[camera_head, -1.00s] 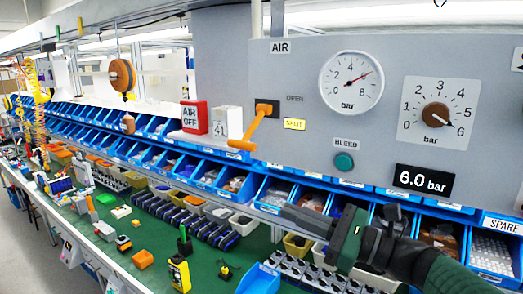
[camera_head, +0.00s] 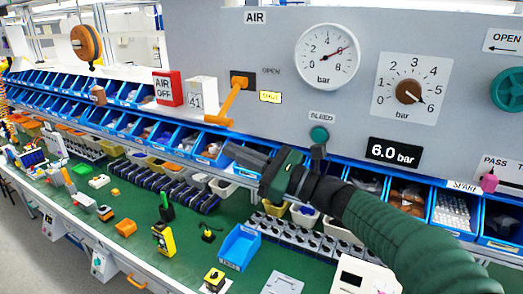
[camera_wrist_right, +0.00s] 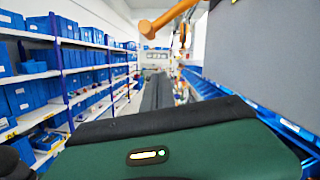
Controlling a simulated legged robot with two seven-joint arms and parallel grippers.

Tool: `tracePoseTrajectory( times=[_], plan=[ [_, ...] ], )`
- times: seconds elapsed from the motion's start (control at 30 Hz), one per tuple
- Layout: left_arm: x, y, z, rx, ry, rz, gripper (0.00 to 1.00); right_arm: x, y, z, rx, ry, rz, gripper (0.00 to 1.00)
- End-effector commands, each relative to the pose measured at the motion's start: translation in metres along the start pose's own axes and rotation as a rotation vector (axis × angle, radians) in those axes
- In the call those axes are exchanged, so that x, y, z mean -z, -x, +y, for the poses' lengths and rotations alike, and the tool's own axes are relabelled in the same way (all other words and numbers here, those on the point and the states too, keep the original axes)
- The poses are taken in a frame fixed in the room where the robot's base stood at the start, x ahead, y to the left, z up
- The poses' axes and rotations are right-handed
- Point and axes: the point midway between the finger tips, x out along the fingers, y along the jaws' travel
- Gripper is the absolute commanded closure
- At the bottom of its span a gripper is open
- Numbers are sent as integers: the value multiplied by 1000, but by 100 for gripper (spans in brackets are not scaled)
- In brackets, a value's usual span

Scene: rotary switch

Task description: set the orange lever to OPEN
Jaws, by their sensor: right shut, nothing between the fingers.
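The orange lever (camera_head: 232,100) sits on the grey panel under the AIR sign. Its handle slants down and to the left from its black mount. To its right are a faint OPEN label (camera_head: 271,71) and, lower, a yellow SHUT label (camera_head: 270,97). My right gripper (camera_head: 230,153) is shut and empty, a little below the lever's handle end and apart from it in the picture. In the right wrist view the lever (camera_wrist_right: 172,18) shows at the top, above the dark fingers (camera_wrist_right: 158,92). My left gripper is out of view.
A red AIR OFF block (camera_head: 168,88) and a white 41 block (camera_head: 202,92) stand left of the lever. Blue bins (camera_head: 130,122) run below the panel. A gauge (camera_head: 328,56), a green BLEED button (camera_head: 319,134) and a brown knob (camera_head: 409,91) are to the right.

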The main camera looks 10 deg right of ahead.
Motion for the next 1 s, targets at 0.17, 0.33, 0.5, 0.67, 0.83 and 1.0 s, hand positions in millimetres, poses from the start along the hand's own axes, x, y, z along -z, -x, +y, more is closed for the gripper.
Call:
tracePoseTrajectory(
  times=[0.17, 0.33, 0.5, 0.67, 0.83, 1.0],
  plan=[
    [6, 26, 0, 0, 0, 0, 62, -32, -12, -1, 0, 2, -1, 100],
    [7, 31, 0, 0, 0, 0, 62, -40, -14, -1, 1, 1, 0, 100],
    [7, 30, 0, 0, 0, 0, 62, -38, -14, -1, 1, 1, 1, 100],
    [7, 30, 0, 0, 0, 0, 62, -38, -14, -1, 1, 0, 1, 100],
    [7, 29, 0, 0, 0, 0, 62, -40, -17, 3, 4, -14, 0, 100],
    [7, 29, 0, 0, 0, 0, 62, -42, -23, 7, 14, -49, 0, 100]
  ],
)
